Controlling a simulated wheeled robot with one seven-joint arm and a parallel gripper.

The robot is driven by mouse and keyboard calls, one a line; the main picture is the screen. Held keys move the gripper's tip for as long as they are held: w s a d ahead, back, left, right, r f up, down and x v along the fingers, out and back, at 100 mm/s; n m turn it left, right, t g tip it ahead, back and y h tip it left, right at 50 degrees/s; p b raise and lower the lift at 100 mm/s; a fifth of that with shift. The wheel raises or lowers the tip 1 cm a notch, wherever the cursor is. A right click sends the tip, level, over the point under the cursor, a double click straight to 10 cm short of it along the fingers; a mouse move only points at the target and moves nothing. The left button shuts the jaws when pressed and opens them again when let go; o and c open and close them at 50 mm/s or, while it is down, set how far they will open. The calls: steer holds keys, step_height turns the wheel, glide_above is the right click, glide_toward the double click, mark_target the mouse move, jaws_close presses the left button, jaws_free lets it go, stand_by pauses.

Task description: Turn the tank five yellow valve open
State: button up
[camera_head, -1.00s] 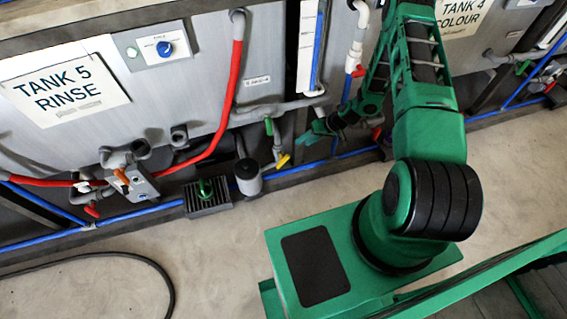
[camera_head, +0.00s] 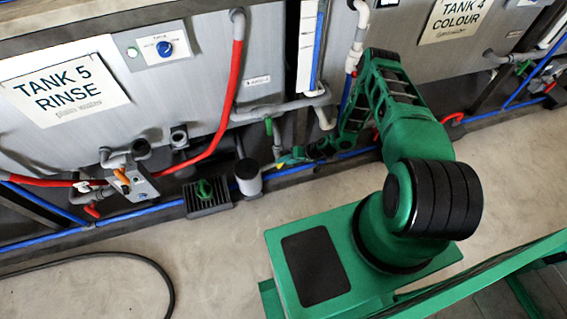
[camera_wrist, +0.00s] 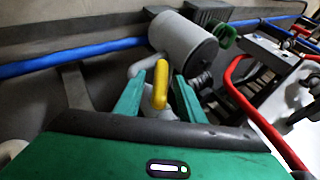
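The yellow valve handle (camera_wrist: 160,84) stands upright between the two green fingers of my gripper (camera_wrist: 158,98) in the wrist view. The fingers are open, with a visible gap on each side of the handle. In the head view my gripper (camera_head: 291,157) is low in front of tank five, at the pipes right of the grey cylinder. The yellow handle (camera_head: 281,164) shows there only as a small patch at the fingertips. The lower part of the valve is hidden by my gripper body in the wrist view.
A grey cylinder (camera_wrist: 183,42) is close behind the handle; it also shows in the head view (camera_head: 248,180). A blue pipe (camera_wrist: 75,57) runs along the wall base. A green handle (camera_head: 268,126) is just above. The floor in front (camera_head: 215,255) is mostly clear.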

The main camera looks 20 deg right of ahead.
steer(key=shift+x, duration=1.45)
jaws_close()
steer(key=shift+d, duration=0.3)
steer(key=shift+a, duration=0.15)
steer(key=h, duration=0.1)
steer(key=n+h, duration=0.1)
steer(key=h, duration=0.1)
steer(key=shift+w+a+r+h, duration=0.1)
steer(key=shift+a+h, duration=0.05)
steer(key=shift+h, duration=0.15)
steer(key=shift+n+h, duration=0.3)
steer(key=shift+h, duration=1.3)
